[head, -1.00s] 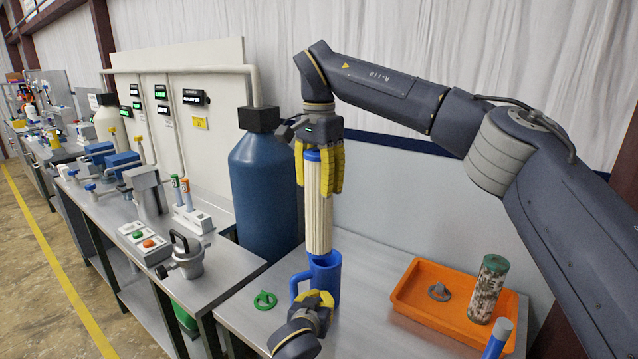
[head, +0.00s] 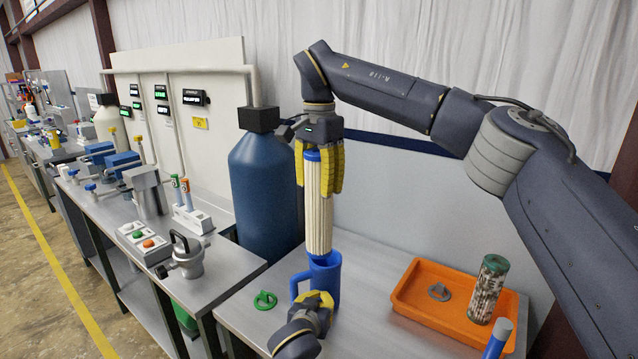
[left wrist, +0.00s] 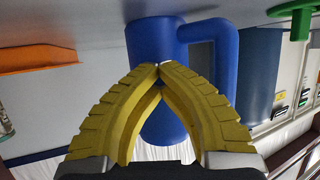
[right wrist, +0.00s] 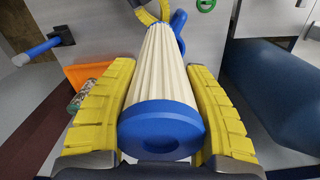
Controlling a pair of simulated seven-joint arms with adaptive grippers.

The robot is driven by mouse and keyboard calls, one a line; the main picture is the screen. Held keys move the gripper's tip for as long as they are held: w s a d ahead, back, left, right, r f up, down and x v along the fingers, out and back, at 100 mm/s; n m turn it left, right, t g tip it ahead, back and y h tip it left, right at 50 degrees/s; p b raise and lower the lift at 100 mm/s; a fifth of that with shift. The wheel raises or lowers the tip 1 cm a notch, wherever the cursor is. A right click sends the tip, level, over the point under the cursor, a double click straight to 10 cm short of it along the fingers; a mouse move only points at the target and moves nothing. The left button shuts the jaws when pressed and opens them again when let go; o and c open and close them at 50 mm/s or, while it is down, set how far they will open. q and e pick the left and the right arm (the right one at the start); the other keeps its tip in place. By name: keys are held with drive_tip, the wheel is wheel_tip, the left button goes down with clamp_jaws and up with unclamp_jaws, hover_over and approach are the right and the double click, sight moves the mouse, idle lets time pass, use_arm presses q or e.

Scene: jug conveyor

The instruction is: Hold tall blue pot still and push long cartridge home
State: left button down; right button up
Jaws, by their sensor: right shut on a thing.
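The tall blue pot (head: 326,277) stands upright on the grey table, its handle on the left in the head view. It also shows behind the fingers in the left wrist view (left wrist: 150,40). My right gripper (head: 320,190) is shut on the long cartridge (head: 318,215), cream and ribbed with a blue end cap (right wrist: 160,125). The cartridge hangs upright, its lower end at the pot's mouth; I cannot tell how far inside it is. My left gripper (left wrist: 158,66) is low in front of the pot, its fingertips meeting with nothing visible between them.
An orange tray (head: 420,312) at right holds a grey ring (head: 439,292) and a speckled cylinder (head: 487,290). A large blue tank (head: 265,190) stands behind.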

use_arm(q)
drive_tip(key=shift+f, duration=0.3)
idle(0.4)
drive_tip(key=c, duration=1.7)
unclamp_jaws()
drive_tip(key=shift+s, duration=0.1)
drive_tip(key=v, duration=1.2)
drive_tip(key=shift+r, duration=0.1)
